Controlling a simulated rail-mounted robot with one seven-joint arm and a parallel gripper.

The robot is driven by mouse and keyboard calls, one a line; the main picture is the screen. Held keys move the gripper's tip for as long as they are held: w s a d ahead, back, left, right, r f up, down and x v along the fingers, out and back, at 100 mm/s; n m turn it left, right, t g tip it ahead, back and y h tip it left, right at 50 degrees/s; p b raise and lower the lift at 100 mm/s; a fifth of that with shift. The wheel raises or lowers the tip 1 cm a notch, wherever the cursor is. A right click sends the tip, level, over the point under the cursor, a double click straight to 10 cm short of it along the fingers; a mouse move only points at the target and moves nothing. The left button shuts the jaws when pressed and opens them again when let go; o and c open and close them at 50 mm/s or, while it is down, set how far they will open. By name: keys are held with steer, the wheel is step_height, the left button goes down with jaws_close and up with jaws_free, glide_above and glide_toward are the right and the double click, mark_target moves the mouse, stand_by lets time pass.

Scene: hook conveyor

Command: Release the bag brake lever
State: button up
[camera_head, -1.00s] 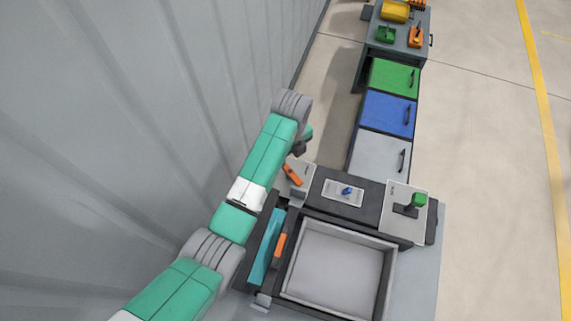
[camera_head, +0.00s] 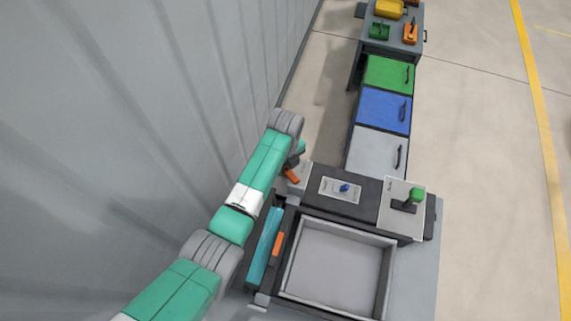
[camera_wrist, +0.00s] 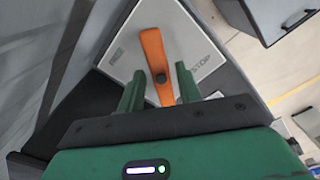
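An orange lever (camera_wrist: 154,62) stands on a light grey plate (camera_wrist: 115,45) printed with "STOP" in the wrist view. My gripper (camera_wrist: 159,85) has its two green fingers apart, one on each side of the lever's near end. A gap shows on both sides of the lever, so it is not clamped. In the head view the orange lever (camera_head: 292,176) shows just below my gripper (camera_head: 298,158), partly hidden by it. The fingertips are too small there to read.
Right of the lever are a small blue switch (camera_head: 345,188) and a green-knobbed lever (camera_head: 416,195). An empty grey tray (camera_head: 392,262) lies in front, beside a teal and orange unit (camera_head: 262,250). Grey, blue and green drawers (camera_head: 378,150) stand behind. A grey wall is close on the left.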

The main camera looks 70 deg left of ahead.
jaws_close()
steer(key=n+p, duration=0.1)
steer(key=n, duration=0.1)
steer(key=shift+r+n+p, duration=0.15)
steer(key=shift+n+p, duration=0.15)
steer(key=shift+s+n+p, duration=0.1)
steer(key=shift+n+p, duration=0.55)
steer(key=shift+n, duration=1.45)
steer(key=shift+o, duration=1.3)
jaws_free()
steer(key=shift+d, duration=0.1)
